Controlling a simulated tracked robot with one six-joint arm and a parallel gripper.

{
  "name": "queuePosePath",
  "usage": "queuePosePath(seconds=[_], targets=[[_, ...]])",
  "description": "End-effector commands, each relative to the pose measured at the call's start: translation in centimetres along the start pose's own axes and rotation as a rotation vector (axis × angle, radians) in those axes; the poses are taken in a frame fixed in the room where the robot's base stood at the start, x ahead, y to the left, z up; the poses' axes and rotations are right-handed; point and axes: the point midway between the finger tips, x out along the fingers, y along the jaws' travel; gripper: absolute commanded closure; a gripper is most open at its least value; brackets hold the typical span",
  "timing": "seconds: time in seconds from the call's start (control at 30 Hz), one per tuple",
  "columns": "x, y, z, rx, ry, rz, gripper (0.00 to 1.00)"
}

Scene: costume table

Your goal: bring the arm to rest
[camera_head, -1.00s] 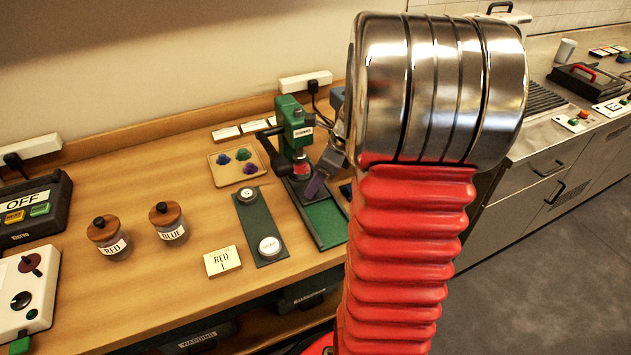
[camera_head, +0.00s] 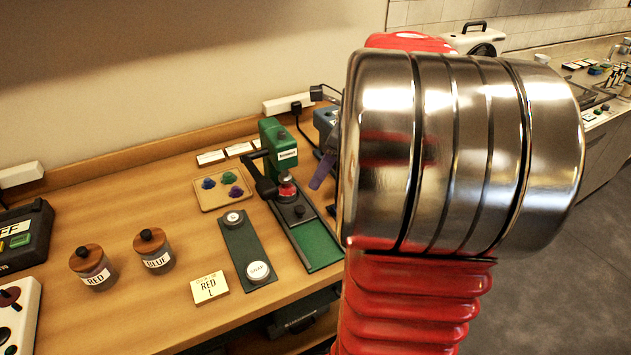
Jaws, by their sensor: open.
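My arm fills the middle and right of the view, a polished metal joint (camera_head: 455,150) above a ribbed red sleeve (camera_head: 410,300). The joint is close to the camera and hides most of what is behind it. The jaws are open, and I see nothing held at the visible tip. The rest of the gripper is hidden behind the arm.
On the wooden table (camera_head: 150,210) stand jars marked RED (camera_head: 93,268) and BLUE (camera_head: 154,251), a card reading RED 1 (camera_head: 209,287), a green strip (camera_head: 248,245) with round pieces and a small tray (camera_head: 208,198). A blue-grey device (camera_head: 327,122) is partly hidden. Grey floor (camera_head: 560,280) is clear at right.

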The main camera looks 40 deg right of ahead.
Motion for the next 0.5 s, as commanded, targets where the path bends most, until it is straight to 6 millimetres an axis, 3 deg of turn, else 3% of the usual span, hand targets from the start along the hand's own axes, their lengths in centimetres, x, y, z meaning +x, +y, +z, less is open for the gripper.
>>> queuePosePath(seconds=[0.5], targets=[[-0.81,0.01,-0.02,0.000,0.001,0.000,0.58]])
